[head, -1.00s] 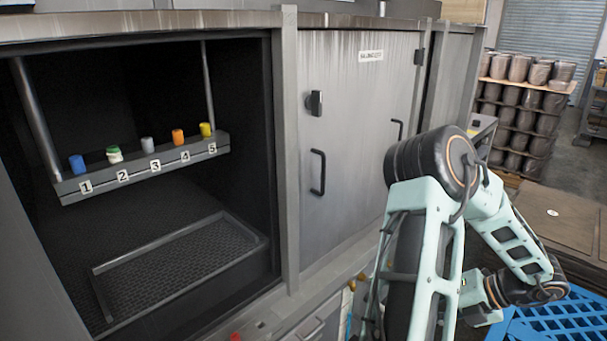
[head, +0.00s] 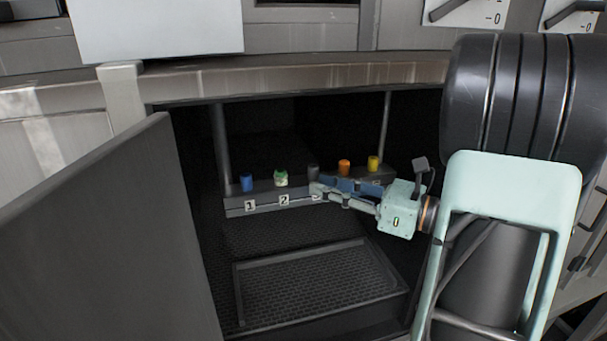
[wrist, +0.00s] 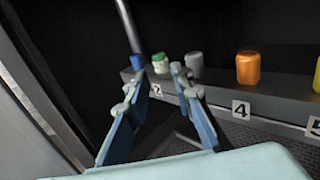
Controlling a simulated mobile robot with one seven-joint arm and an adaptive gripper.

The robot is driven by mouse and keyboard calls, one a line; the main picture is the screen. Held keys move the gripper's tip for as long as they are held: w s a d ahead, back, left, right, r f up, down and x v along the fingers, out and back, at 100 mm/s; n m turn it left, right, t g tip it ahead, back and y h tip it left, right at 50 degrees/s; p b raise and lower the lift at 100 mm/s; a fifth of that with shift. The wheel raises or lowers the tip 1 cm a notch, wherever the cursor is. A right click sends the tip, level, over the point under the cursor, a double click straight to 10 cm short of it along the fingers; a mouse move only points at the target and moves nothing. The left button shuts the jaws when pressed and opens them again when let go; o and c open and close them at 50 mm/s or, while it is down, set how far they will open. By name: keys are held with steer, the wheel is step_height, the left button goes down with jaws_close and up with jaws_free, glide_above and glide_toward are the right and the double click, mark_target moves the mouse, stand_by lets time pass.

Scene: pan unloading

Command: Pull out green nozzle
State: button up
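The green nozzle (head: 281,178), green with white, stands upright on the rack (head: 262,208) above label 2. It also shows in the wrist view (wrist: 160,64), beyond and between my fingertips. My gripper (head: 322,188) reaches in from the right, with its tips in front of the rack near the grey nozzle (head: 313,171). In the wrist view my gripper (wrist: 155,83) is open, its two blue fingers apart with nothing between them. The tips look short of the green nozzle. In the head view my fingers hide labels on the right part of the rack.
A blue nozzle (head: 247,182) stands left of the green one; an orange (head: 344,167) and a yellow nozzle (head: 373,163) stand to the right. Two posts hold the rack. A tray (head: 310,285) lies below. The open door (head: 105,240) bounds the left side.

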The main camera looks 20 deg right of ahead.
mark_target(280, 170)
steer(key=p+x, duration=0.2)
steer(key=x, duration=0.9)
jaws_close()
